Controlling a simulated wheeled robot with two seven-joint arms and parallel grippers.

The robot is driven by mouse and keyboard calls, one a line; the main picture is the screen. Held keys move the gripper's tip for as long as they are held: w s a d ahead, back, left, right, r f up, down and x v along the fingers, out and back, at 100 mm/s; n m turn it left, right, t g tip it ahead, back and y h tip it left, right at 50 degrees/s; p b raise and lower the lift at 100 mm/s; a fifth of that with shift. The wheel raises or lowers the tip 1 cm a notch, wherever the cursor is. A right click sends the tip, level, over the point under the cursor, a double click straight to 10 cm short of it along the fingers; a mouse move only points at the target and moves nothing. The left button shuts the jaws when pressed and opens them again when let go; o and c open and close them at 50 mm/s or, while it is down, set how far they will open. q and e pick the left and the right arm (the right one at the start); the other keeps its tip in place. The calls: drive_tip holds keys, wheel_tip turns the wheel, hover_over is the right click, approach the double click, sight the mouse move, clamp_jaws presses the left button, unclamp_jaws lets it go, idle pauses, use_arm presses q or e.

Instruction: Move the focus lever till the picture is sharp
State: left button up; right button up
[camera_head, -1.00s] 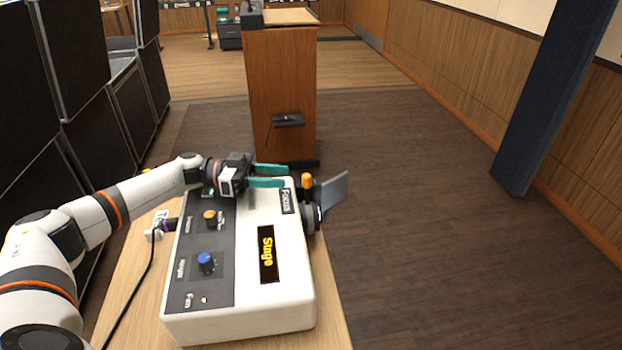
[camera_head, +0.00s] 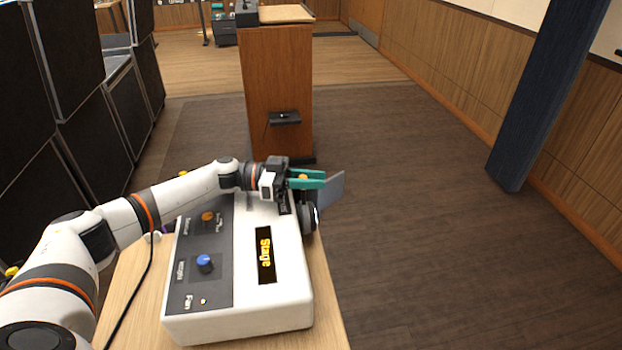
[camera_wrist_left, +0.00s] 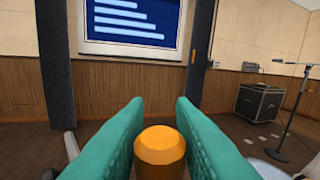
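The white projector (camera_head: 280,308) lies on the wooden table, with a "Stage" label on top. The focus lever is an orange knob (camera_head: 303,177) near the round lens (camera_head: 309,217) at its far right corner. My left gripper (camera_head: 308,179) has its teal fingers on either side of the knob. In the left wrist view the orange knob (camera_wrist_left: 160,150) fills most of the gap between the fingers; whether they press on it is unclear. A blue picture with white bars shows on the screen (camera_wrist_left: 133,22); its sharpness is hard to judge. My right gripper is out of view.
A blue knob (camera_head: 204,262) and another orange knob (camera_head: 208,217) sit on the projector's grey panel. A dark cable runs down the table's left side. A wooden lectern (camera_head: 277,85) stands beyond. The floor to the right is clear.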

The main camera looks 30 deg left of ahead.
use_arm(q)
clamp_jaws()
drive_tip(key=shift+w+a+r+n+p, duration=0.1)
drive_tip(key=shift+w+a+n+p, duration=0.2)
drive_tip(key=shift+n+p, duration=0.35)
drive_tip(key=shift+w+a+f, duration=0.15)
drive_tip(key=shift+w+f, duration=0.05)
drive_tip(key=shift+f, duration=0.05)
drive_tip(key=shift+o, duration=2.3)
unclamp_jaws()
drive_tip(key=shift+r, duration=0.1)
drive_tip(key=b+v, duration=0.1)
drive_tip(key=v, duration=0.2)
drive_tip(key=b+v, duration=0.1)
drive_tip(key=v, duration=0.3)
drive_tip(key=b+v, duration=0.1)
drive_tip(key=v, duration=0.2)
drive_tip(key=shift+s+a+f, duration=0.15)
drive_tip(key=shift+a+f, duration=0.15)
drive_tip(key=shift+f, duration=0.05)
drive_tip(key=shift+s+a+r, duration=0.1)
drive_tip(key=shift+s+a, duration=0.15)
drive_tip(key=shift+a, duration=0.35)
